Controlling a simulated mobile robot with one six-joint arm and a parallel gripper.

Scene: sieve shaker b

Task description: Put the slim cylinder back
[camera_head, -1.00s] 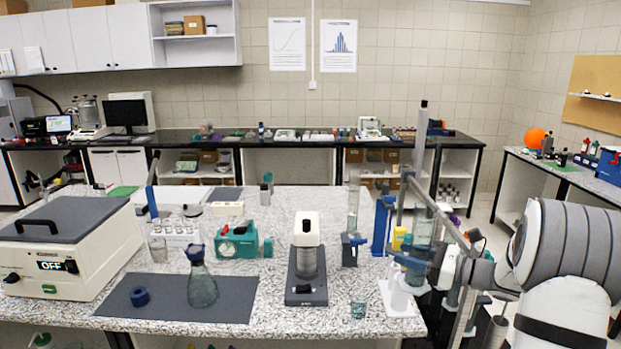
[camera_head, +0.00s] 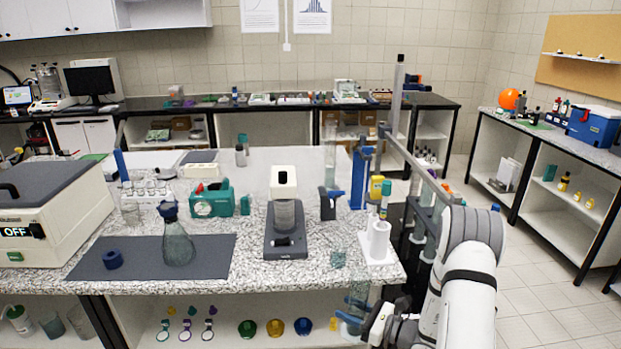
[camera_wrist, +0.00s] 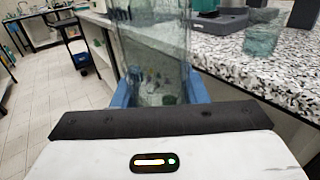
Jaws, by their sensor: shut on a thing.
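My gripper (camera_head: 356,314) is low in front of the bench's right front corner in the head view. Its blue fingers are shut on a clear glass cylinder (camera_head: 359,291), which stands roughly upright between them, off the bench. In the wrist view the gripper (camera_wrist: 160,92) shows a blue finger on each side of the glass cylinder (camera_wrist: 155,45); its ends are out of frame. Another tall clear cylinder (camera_head: 330,160) stands on the bench behind the sieve device. More clear cylinders (camera_head: 420,222) stand in a dark frame right of the bench.
A white stand with upright posts (camera_head: 380,262) and a small glass beaker (camera_head: 338,259) are near the bench's right front edge. A sieve device (camera_head: 285,245), a conical flask (camera_head: 177,245) and a blue ring (camera_head: 113,259) stand farther left. Open floor (camera_head: 530,300) lies to the right.

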